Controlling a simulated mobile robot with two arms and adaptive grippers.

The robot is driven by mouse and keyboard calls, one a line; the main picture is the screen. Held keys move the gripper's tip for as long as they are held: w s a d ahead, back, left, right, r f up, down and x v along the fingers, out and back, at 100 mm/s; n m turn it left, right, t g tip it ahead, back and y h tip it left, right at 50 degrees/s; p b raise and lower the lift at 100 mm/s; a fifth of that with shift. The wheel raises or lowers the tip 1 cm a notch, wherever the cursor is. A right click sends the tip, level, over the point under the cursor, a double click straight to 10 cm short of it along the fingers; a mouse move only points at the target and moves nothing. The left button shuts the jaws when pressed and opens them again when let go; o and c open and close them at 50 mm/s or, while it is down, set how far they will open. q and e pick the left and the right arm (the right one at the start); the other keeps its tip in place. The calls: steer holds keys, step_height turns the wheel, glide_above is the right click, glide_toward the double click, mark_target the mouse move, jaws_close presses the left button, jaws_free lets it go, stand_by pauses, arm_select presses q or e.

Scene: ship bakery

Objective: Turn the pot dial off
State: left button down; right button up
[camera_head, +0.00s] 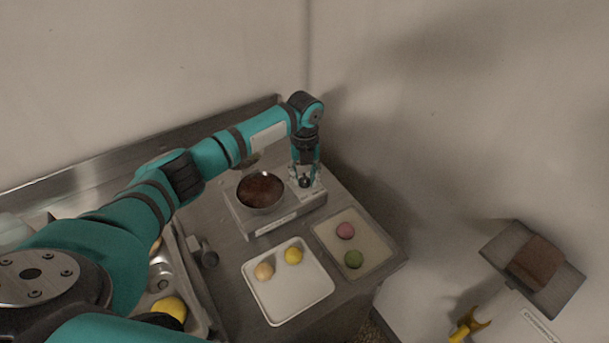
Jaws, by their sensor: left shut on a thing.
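A round metal pot (243,197) with dark brown contents sits in a silver heating unit (256,226) on the steel counter. My left arm reaches over from the left. Its gripper (305,182) points straight down at the right part of the unit's top, to the right of the pot. It is shut on what appears to be the pot dial, a small dark piece largely hidden between the fingers. The dial's setting cannot be read. My right gripper is not in view.
A white tray (289,306) with two round pieces and a beige tray (375,246) with a pink and a green one lie in front. A wall rises close behind. A shelf with a brown block (536,262) is at right.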

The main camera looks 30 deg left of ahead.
mark_target(305, 178)
arm_select(q)
steer(key=shift+w+r+m, duration=0.1)
steer(key=shift+m, duration=1.8)
steer(key=c, duration=0.9)
jaws_free()
steer(key=shift+c, duration=0.2)
step_height(305, 178, up, 12)
